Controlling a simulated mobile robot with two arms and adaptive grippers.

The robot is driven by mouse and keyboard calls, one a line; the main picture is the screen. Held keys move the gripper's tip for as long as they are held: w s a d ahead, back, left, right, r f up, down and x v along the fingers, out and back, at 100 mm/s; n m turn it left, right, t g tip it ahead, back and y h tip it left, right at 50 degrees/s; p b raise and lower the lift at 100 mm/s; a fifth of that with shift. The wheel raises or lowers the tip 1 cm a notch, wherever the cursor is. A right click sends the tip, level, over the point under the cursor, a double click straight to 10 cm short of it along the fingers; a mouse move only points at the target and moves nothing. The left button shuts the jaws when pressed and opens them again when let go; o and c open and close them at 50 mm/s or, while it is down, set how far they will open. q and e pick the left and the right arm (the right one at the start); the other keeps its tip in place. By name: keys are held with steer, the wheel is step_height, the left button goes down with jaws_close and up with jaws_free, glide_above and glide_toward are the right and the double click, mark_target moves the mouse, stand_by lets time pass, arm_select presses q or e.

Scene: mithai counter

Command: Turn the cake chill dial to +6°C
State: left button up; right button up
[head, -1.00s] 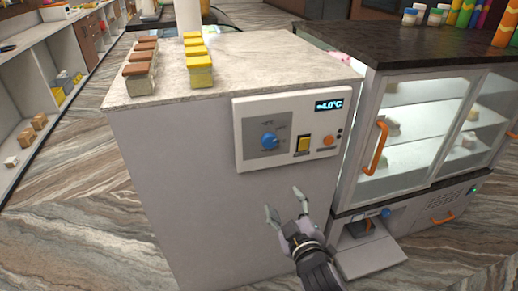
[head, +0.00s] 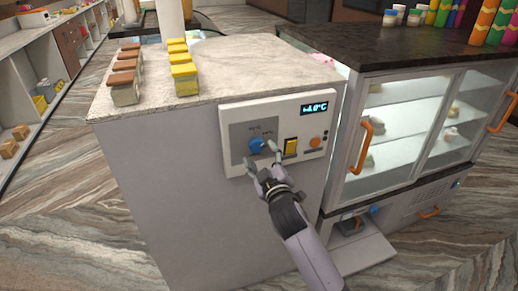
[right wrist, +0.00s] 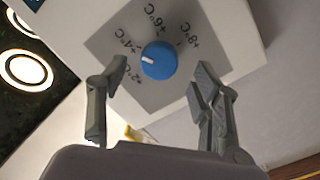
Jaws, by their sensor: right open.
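The blue cake chill dial (head: 256,146) sits on a grey plate of the white control panel (head: 230,160) on the counter's front. The display (head: 314,108) seems to read +4.0°C. In the right wrist view the dial (right wrist: 160,60) has a white mark pointing left, near the +4°C label; the +6°C label (right wrist: 155,18) is further round the printed scale. My right gripper (head: 261,155) is open in front of the dial. In the right wrist view its fingers (right wrist: 153,82) stand on either side of the dial, apart from it. My left gripper is not in view.
A yellow switch (head: 291,147) and an orange button (head: 315,142) are right of the dial. Brown-topped and yellow-topped sweets (head: 185,80) stand on the marble counter top (head: 240,65). A glass cabinet with an orange handle (head: 364,145) stands to the right.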

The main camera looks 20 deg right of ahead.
mark_target(258, 148)
steer(key=shift+w, duration=1.6)
steer(key=shift+c, duration=0.5)
steer(key=c, duration=1.1)
